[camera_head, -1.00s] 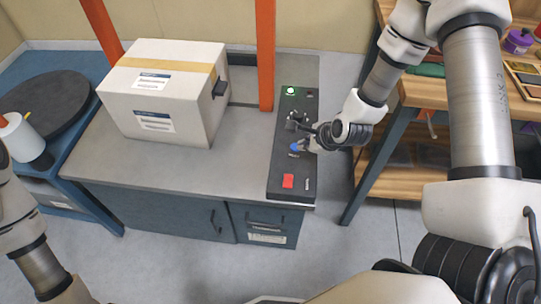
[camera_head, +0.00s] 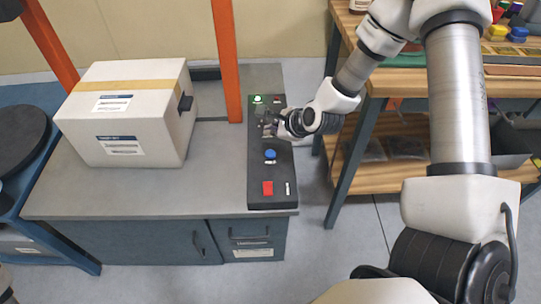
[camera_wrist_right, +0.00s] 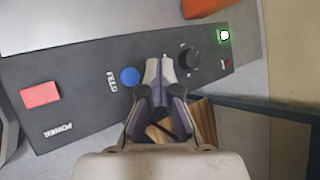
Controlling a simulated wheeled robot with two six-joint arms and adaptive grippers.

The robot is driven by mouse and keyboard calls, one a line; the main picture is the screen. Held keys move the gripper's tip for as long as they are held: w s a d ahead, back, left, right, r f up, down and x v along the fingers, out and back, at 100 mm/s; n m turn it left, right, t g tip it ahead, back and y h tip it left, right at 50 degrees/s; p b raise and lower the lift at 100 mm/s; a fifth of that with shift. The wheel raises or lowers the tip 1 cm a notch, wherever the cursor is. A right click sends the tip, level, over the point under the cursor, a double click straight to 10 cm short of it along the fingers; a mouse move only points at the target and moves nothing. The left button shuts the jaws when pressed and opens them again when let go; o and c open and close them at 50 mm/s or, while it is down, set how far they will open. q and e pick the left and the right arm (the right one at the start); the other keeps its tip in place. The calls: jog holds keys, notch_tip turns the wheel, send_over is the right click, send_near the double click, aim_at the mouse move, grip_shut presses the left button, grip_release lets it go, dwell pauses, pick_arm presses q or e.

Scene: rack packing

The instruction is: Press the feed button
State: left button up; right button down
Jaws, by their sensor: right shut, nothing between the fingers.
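The black control panel (camera_head: 256,172) lies along the right end of the grey bench. Its blue button (camera_head: 270,154) shows clear of my right gripper (camera_head: 268,128), which is just beyond it. In the right wrist view the blue button (camera_wrist_right: 129,77) has the label FEED beside it. The tips of my right gripper (camera_wrist_right: 160,68) are together and empty, over the panel between the blue button and a black knob (camera_wrist_right: 189,59). The tips appear apart from the button; their height over the panel is unclear. My left gripper is out of view.
A red POWER switch (camera_head: 267,188) and a lit green lamp (camera_head: 257,99) are on the panel. A taped cardboard box (camera_head: 128,115) stands left of it, by an orange post (camera_head: 227,60). A wooden shelf unit (camera_head: 385,82) stands at the right.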

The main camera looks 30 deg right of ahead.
aim_at(272, 155)
notch_tip(272, 155, down, 6)
jog(key=b, duration=0.4)
jog(key=shift+f+b, duration=0.25)
jog(key=shift+b, duration=0.05)
jog(key=shift+f, duration=0.15)
dwell(0.8)
jog(key=shift+f+b, duration=0.3)
jog(key=shift+b, duration=0.25)
